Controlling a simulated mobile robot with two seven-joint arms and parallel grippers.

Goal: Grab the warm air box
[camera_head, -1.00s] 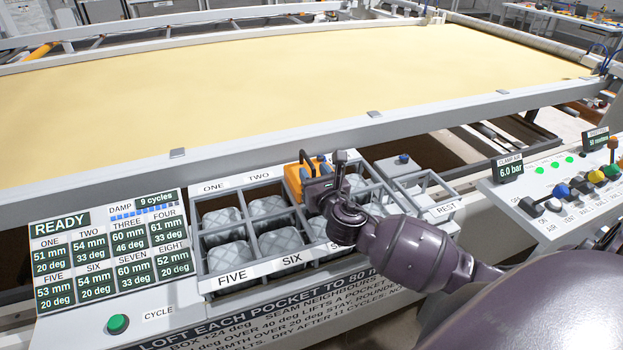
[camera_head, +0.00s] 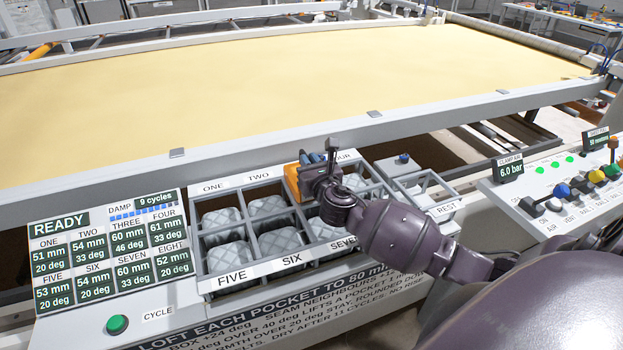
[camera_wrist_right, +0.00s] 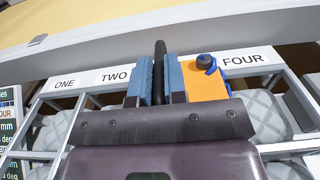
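The warm air box (camera_head: 291,181) is an orange block with a dark handle and a blue knob. It sits at the back of the pocket frame, right of the label TWO. My right gripper (camera_head: 316,162) is over it and hides much of it. In the right wrist view, the orange top (camera_wrist_right: 207,86) shows right of the fingers, and the blue finger pads of the gripper (camera_wrist_right: 160,82) lie close on both sides of the upright black handle. They look shut on it. My left gripper is not in view.
The grey pocket frame (camera_head: 245,278) holds several quilted pads. A readout panel (camera_head: 108,250) stands left, with a green button (camera_head: 117,324) below. A REST bay (camera_head: 445,210) lies right, before a lever console (camera_head: 560,205). A cream quilt bed (camera_head: 290,90) stretches behind.

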